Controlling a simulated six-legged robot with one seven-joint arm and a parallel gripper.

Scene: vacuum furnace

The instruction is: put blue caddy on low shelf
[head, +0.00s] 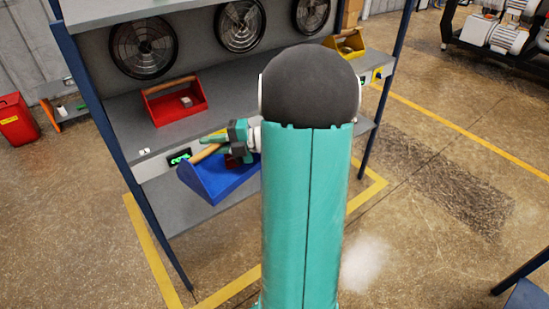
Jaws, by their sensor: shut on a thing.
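The blue caddy (212,183) has a wooden handle and appears in front of the low shelf (172,213). My gripper (213,146) is shut on the caddy, its green fingers at the wooden handle. My green arm hides the right part of the low shelf.
On the shelf above, a red caddy (174,102) stands at the left and a yellow caddy (348,46) at the right. Blue uprights (118,150) frame the rack. Yellow floor lines (152,245) surround it. A red bin (17,121) stands far left. The visible low shelf's left part is bare.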

